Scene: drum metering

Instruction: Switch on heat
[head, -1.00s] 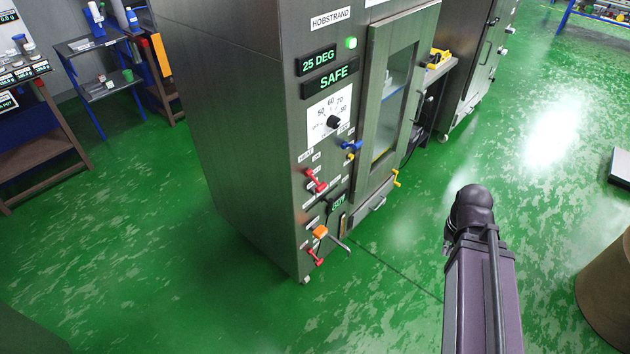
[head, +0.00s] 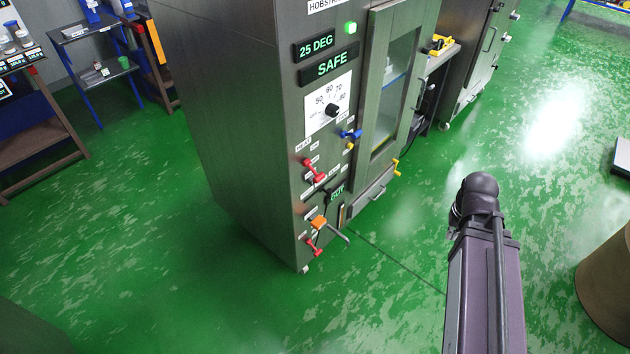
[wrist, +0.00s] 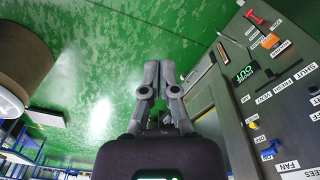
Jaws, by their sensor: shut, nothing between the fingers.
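The tall grey oven cabinet (head: 225,120) stands left of centre in the head view. Its displays read 25 DEG (head: 316,45) and SAFE (head: 331,66). An upper red lever (head: 314,171) sits below the dial (head: 332,109), beside small labels hard to read; one seems to say HEAT. A lower red lever (head: 313,246) is near the cabinet's bottom. In the wrist view my gripper (wrist: 159,72) is shut and empty, apart from the panel (wrist: 280,100), which lies to its right. The head view does not show my gripper.
A blue knob (head: 350,134), an orange handle (head: 318,223) and a grey lever (head: 338,235) stick out of the panel. The glass door (head: 392,90) is shut. A brown drum (head: 607,290) stands at right. Green floor (head: 400,300) is clear before the cabinet.

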